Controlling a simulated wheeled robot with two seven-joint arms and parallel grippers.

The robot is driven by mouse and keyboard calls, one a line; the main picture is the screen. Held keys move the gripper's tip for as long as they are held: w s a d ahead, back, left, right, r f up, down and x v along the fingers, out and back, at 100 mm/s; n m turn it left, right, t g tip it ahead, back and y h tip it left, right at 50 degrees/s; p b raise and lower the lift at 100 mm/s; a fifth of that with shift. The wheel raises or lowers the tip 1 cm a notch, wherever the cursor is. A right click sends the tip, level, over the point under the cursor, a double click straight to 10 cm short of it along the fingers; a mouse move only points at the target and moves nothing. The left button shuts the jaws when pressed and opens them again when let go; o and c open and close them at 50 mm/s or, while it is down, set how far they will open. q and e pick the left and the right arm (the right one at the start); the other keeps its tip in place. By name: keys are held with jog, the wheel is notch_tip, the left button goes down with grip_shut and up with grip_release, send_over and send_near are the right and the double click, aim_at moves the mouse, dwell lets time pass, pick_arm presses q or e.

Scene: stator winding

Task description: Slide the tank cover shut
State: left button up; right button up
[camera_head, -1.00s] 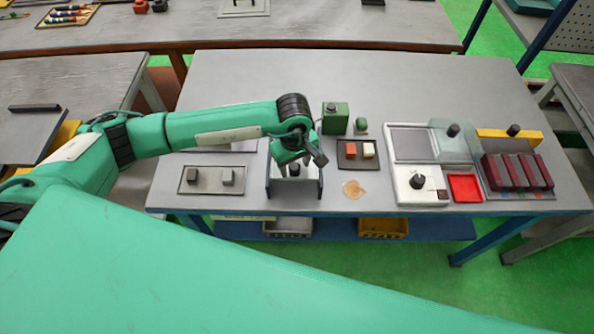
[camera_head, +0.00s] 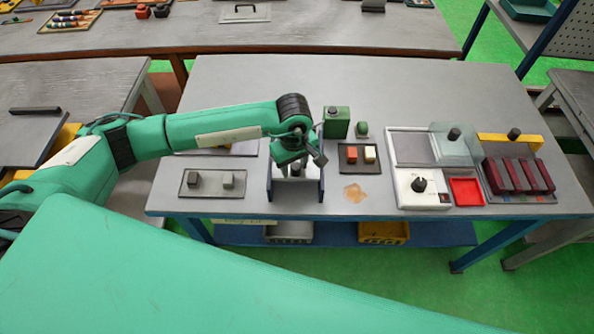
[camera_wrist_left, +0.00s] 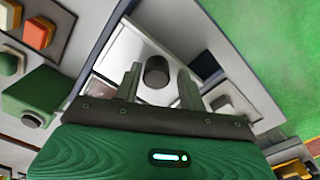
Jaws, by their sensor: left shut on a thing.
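My left gripper (camera_head: 296,163) reaches down between two dark upright side walls of a small fixture (camera_head: 321,184) near the front edge of the table. In the left wrist view, my left gripper (camera_wrist_left: 159,74) is shut on a dark round knob (camera_wrist_left: 157,72) standing on a pale plate (camera_wrist_left: 125,56). The head view partly hides the knob. At the right, a clear cover with a black knob (camera_head: 454,134) lies over the right part of a white-framed grey tank (camera_head: 410,146); its left part is uncovered. My right gripper is out of view.
Left of the fixture is a plate with two small blocks (camera_head: 210,184). Right of it are a dark tray with orange and cream blocks (camera_head: 345,167), a green box (camera_head: 337,122), an orange stain (camera_head: 355,193) and a red tray (camera_head: 466,191). The back of the table is clear.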

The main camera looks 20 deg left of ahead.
pick_arm(q)
jog(key=shift+w+a+f+b, duration=0.35)
jog(key=shift+w+b, duration=0.75)
jog(key=shift+w, duration=0.3)
jog(key=shift+w+a+f+b, duration=0.2)
jog(key=shift+w+a+b, duration=0.15)
jog(key=shift+w+b, duration=0.9)
jog(key=shift+w+a+f+b, duration=0.35)
jog(key=shift+w+b, duration=0.6)
jog(key=shift+w, duration=0.55)
jog(key=o, duration=0.4)
jog(key=shift+w+r, duration=0.1)
jog(key=shift+r, duration=0.05)
jog(key=shift+o, duration=0.3)
jog(key=shift+w+d, duration=0.1)
jog(key=shift+d, duration=0.05)
jog(key=shift+r, duration=0.15)
notch_tip(320, 180, up, 6)
jog(key=p, duration=0.2)
jog(key=shift+w+a, duration=0.25)
jog(key=shift+w, duration=0.1)
